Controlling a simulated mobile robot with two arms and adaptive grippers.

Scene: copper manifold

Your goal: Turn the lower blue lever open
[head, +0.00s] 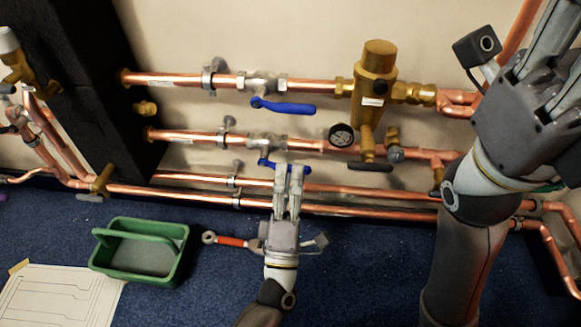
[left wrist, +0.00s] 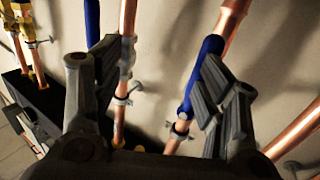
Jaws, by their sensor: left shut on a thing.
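The lower blue lever (head: 264,162) sits on a valve of the second copper pipe in the head view, roughly along the pipe. My left gripper (head: 291,174) reaches up to it from below and is shut on it. Its fingers cover part of the lever. In the left wrist view, the fingers of my left gripper (left wrist: 155,95) frame the picture, with one blue handle (left wrist: 206,60) beside the right finger and another (left wrist: 92,22) behind the left one. My right gripper (head: 545,70) is at the upper right, away from the lever; its fingertips are cut off.
The upper blue lever (head: 288,108) lies close above. A brass filter (head: 374,85), a gauge (head: 341,136) and a dark handle (head: 370,166) are to the right. A green caddy (head: 181,255) and an orange-handled tool (head: 232,241) lie on the blue floor.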

